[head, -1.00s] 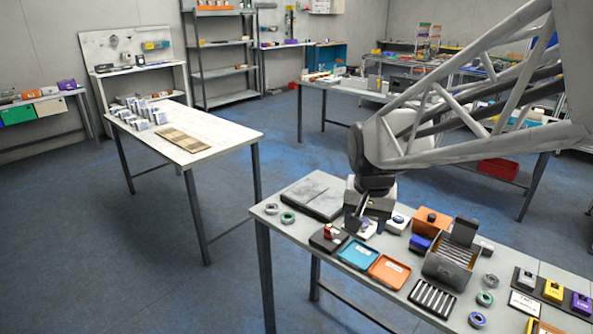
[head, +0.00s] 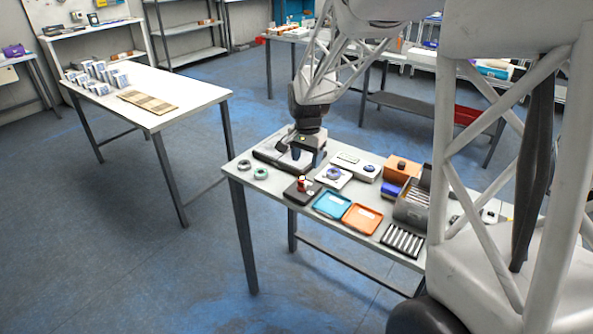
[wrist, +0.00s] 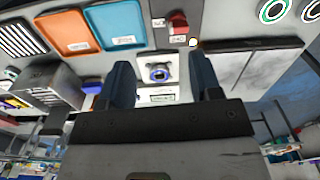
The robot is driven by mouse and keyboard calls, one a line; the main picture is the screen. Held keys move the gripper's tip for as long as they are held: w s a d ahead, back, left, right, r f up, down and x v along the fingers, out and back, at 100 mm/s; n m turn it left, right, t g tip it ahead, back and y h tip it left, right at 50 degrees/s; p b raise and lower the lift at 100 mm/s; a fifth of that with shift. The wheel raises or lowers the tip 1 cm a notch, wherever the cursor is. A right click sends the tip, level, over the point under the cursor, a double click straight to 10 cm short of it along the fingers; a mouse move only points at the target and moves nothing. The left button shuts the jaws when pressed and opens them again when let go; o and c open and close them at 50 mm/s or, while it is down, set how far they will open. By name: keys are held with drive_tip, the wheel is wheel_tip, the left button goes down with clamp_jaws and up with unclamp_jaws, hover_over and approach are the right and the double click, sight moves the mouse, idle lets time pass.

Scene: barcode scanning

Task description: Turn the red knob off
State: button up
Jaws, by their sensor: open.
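The red knob (head: 302,183) stands on a small dark base (head: 303,193) near the left part of the front table. In the wrist view the red knob (wrist: 178,24) is at the top, just right of centre, beyond my fingertips. My gripper (head: 293,150) hangs behind and slightly left of the knob, near a flat dark slab. In the wrist view my gripper (wrist: 161,62) has its two dark fingers wide apart, with nothing held. A white unit with a blue ring knob (wrist: 160,72) appears between the fingers, and the gripper is apart from the red knob.
The flat dark slab (head: 268,154) lies at the table's back left. Blue (head: 331,205) and orange (head: 362,219) trays lie right of the red knob. Two ring-shaped pieces (head: 253,170) sit on the left. Boxes and a rack of bars (head: 402,240) crowd the right side.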

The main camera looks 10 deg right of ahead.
sight(302, 181)
drive_tip(key=shift+m, duration=0.4)
drive_tip(key=w+f, duration=0.3)
drive_tip(key=shift+w+a+f, duration=0.15)
drive_tip(key=shift+w+a, duration=0.1)
drive_tip(key=shift+w, duration=0.15)
drive_tip(key=shift+f, duration=3.9)
drive_tip(key=shift+c, duration=0.4)
drive_tip(key=c, duration=0.9)
drive_tip(key=shift+o, duration=0.2)
